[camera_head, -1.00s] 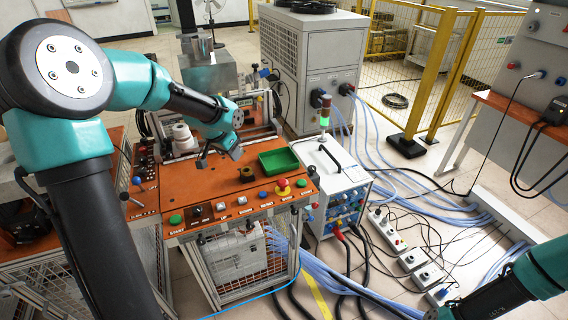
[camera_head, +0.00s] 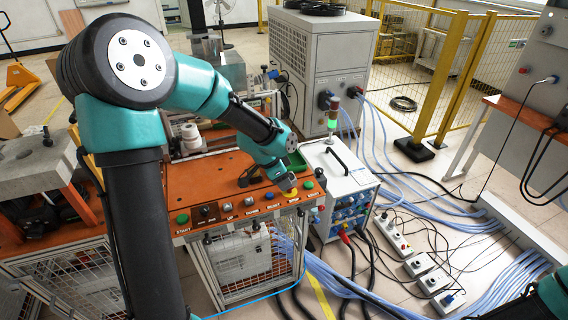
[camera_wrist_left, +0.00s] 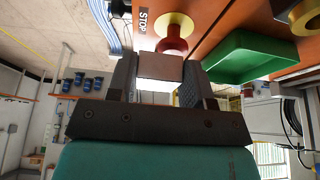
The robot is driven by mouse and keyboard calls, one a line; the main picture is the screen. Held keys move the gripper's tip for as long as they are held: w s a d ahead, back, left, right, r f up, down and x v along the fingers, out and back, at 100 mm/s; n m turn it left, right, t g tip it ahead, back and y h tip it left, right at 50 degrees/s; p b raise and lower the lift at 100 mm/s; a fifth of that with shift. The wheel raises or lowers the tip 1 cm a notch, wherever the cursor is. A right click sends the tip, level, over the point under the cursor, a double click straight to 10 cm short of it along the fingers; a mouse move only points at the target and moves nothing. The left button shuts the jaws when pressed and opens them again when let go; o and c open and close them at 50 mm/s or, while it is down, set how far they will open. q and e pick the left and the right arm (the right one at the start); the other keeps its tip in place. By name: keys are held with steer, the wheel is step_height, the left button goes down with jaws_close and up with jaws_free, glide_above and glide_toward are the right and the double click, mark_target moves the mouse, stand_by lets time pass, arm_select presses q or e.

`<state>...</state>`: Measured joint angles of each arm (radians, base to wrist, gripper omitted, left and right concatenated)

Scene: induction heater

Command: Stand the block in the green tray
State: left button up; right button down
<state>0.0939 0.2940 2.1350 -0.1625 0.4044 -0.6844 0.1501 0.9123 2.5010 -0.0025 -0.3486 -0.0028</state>
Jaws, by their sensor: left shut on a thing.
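My left gripper (camera_head: 247,178) is over the front right of the orange panel in the head view. In the left wrist view the gripper (camera_wrist_left: 157,85) is shut on a small brownish block (camera_wrist_left: 160,66), held between its fingers. The head view does not show the block clearly. The green tray (camera_wrist_left: 250,62) lies to the right of and beyond the fingers in the wrist view, apart from the block. In the head view the tray (camera_head: 298,162) is partly hidden behind my wrist. My right gripper is out of view; only part of its arm shows at lower right.
A red stop button (camera_wrist_left: 175,38) on a yellow base stands close beyond the fingertips. A brass-coloured ring part (camera_wrist_left: 304,16) sits past the tray. A row of buttons lines the panel's front edge. The white power unit (camera_head: 340,185) stands to the right.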

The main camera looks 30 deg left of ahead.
arm_select(q)
steer(key=w+a, duration=0.2)
steer(key=w, duration=0.2)
steer(key=w+a+f, duration=0.1)
steer(key=w+a, duration=0.2)
steer(key=w, duration=0.1)
steer(key=w+a, duration=0.3)
steer(key=w, duration=0.1)
steer(key=shift+w+f, duration=0.2)
steer(key=shift+w+a, duration=0.1)
steer(key=shift+w, duration=0.05)
steer(key=shift+w+a+f, duration=0.1)
steer(key=shift+f, duration=1.7)
steer(key=o, duration=1.1)
steer(key=shift+f, duration=0.15)
steer(key=v, duration=1.2)
steer(key=shift+r, duration=0.2)
steer(key=shift+f, duration=0.1)
